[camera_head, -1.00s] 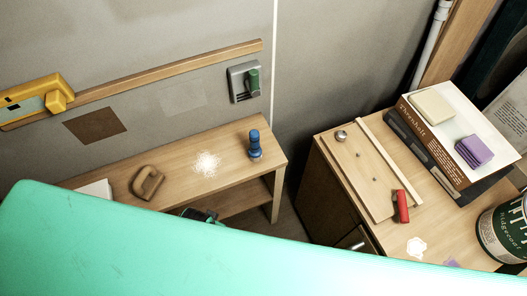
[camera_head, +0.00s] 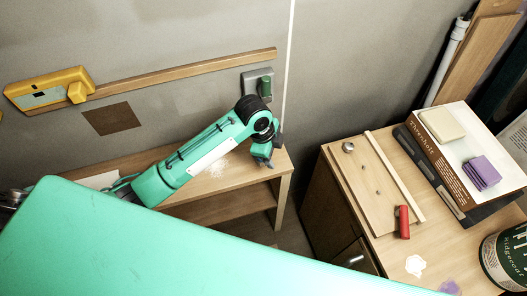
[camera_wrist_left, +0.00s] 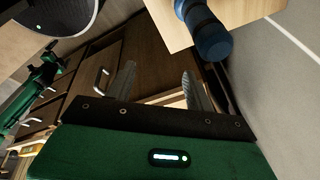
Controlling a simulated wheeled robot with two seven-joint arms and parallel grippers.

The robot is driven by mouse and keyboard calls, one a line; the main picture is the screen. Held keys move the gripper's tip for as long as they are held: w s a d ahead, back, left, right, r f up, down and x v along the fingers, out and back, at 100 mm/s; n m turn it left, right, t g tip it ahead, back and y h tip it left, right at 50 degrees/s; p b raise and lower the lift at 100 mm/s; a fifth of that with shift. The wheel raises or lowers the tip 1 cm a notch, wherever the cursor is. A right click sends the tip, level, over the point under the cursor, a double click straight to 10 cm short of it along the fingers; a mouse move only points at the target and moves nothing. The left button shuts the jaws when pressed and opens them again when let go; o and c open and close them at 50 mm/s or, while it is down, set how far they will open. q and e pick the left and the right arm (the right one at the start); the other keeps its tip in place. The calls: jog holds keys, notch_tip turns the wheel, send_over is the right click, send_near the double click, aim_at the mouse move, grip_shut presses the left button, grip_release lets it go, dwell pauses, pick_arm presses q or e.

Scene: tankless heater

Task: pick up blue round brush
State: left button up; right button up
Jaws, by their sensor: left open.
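The blue round brush shows at the top of the left wrist view (camera_wrist_left: 210,38), on the edge of a light wooden surface. In the head view my left arm and gripper hide it. My left gripper (camera_head: 270,155) is over the right end of the low wooden bench (camera_head: 228,180). In the wrist view its two fingers (camera_wrist_left: 160,85) are apart with nothing held between them. The brush appears above the right finger, outside the gap. Whether they touch is not clear. My right gripper is not identifiable.
The right cabinet carries a red cylinder (camera_head: 403,222), books (camera_head: 445,155), a purple block (camera_head: 482,172) and a can (camera_head: 505,255).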

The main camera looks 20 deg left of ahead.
pick_arm(q)
jog(key=w+a+r+m+g+y, duration=0.1)
jog(key=w+a+r+m, duration=0.1)
jog(key=w+r+m, duration=0.3)
jog(key=a+r+m+y, duration=0.2)
jog(key=r+m, duration=0.1)
jog(key=r, duration=0.5)
jog(key=f+p, duration=0.2)
jog(key=f, duration=0.6)
jog(key=shift+a+f, duration=0.15)
jog(key=shift+a, duration=0.05)
jog(key=shift+f+p, duration=0.55)
jog(key=shift+p, duration=0.2)
jog(key=f, duration=0.1)
jog(key=f+p, duration=0.1)
jog(key=f, duration=0.1)
jog(key=shift+s+f+p, duration=0.2)
jog(key=shift+s+p, duration=0.05)
jog(key=shift+p, duration=0.05)
jog(key=shift+f, duration=0.45)
pick_arm(e)
jog(key=r, duration=0.3)
jog(key=d+r, duration=0.1)
jog(key=r, duration=0.1)
jog(key=shift+s+r, duration=0.1)
jog(key=shift+s, duration=0.25)
pick_arm(q)
jog(key=shift+c, duration=0.4)
